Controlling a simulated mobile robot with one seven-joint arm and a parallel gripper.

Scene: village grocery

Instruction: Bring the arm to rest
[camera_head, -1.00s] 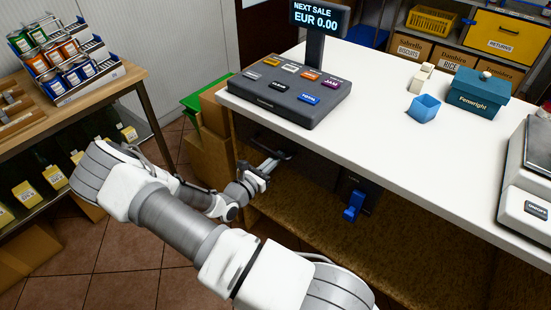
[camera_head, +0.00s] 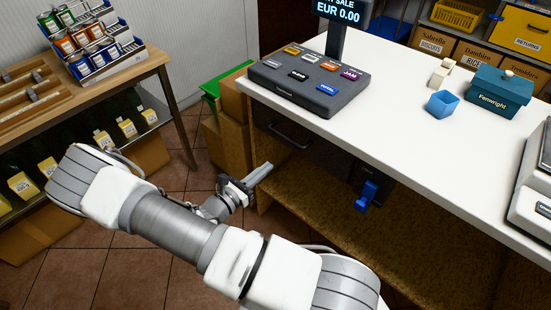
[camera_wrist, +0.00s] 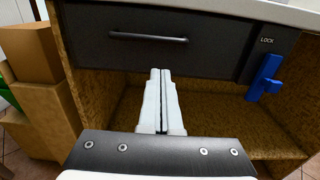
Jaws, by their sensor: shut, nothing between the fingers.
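My gripper (camera_head: 266,172) is shut and empty. It is in front of the counter's left end, low beside the open shelf space under the drawer. In the wrist view my gripper (camera_wrist: 160,75) points toward the dark drawer (camera_wrist: 95,40) with a bar handle (camera_wrist: 148,38), and its fingers lie together. In the head view the drawer handle (camera_head: 290,138) is above and to the right of the fingertips, with a gap that I cannot judge exactly. The drawer looks closed.
A blue lock lever (camera_head: 367,194) hangs under the counter (camera_head: 385,125); it also shows in the wrist view (camera_wrist: 265,78). Cardboard boxes (camera_head: 226,140) stand left of the counter. A wooden display table (camera_head: 130,75) is at left. Tiled floor (camera_head: 178,180) lies open between.

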